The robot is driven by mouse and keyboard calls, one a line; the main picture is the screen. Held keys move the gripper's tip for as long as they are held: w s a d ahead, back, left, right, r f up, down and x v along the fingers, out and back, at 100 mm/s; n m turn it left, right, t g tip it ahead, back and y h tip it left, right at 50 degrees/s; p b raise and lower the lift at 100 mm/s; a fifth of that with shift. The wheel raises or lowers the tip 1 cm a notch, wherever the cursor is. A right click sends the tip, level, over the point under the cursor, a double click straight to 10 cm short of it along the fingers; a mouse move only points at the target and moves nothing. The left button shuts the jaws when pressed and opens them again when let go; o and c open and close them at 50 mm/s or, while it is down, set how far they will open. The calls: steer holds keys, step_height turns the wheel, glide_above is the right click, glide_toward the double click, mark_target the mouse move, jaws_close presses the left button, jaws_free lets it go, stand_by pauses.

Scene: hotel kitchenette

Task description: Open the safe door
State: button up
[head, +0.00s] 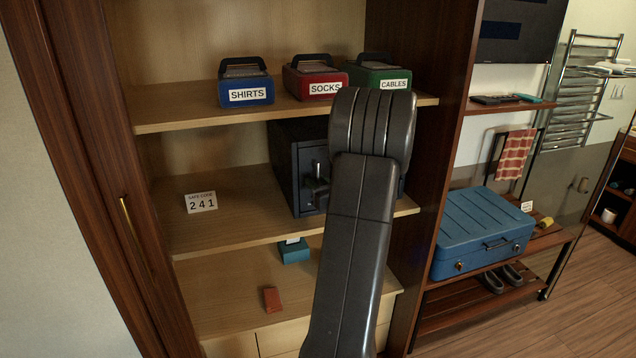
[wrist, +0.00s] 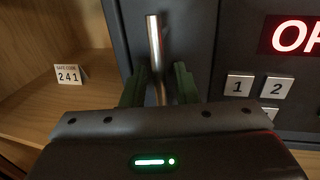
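The dark safe (head: 284,155) stands on the middle shelf, partly hidden behind my arm in the head view. Its door (wrist: 200,35) fills much of the wrist view and looks closed. An upright metal handle (wrist: 155,42) is on the door. My gripper (wrist: 160,78) is at the handle, with one green finger on each side of its lower part. The fingers look open, with small gaps to the bar; contact is unclear. A lit red display (wrist: 298,36), cut off by the frame, shows "OP". Keys 1 (wrist: 238,87) and 2 (wrist: 275,87) are below it.
A card (head: 201,202) reading "SAFE CODE 241" stands left of the safe. Boxes labelled SHIRTS (head: 246,88), SOCKS (head: 312,80) and CABLES (head: 380,77) are on the shelf above. A teal box (head: 294,252) and red block (head: 272,299) lie below. The shelf left of the safe is mostly clear.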

jaws_close()
steer(key=shift+s, duration=0.1)
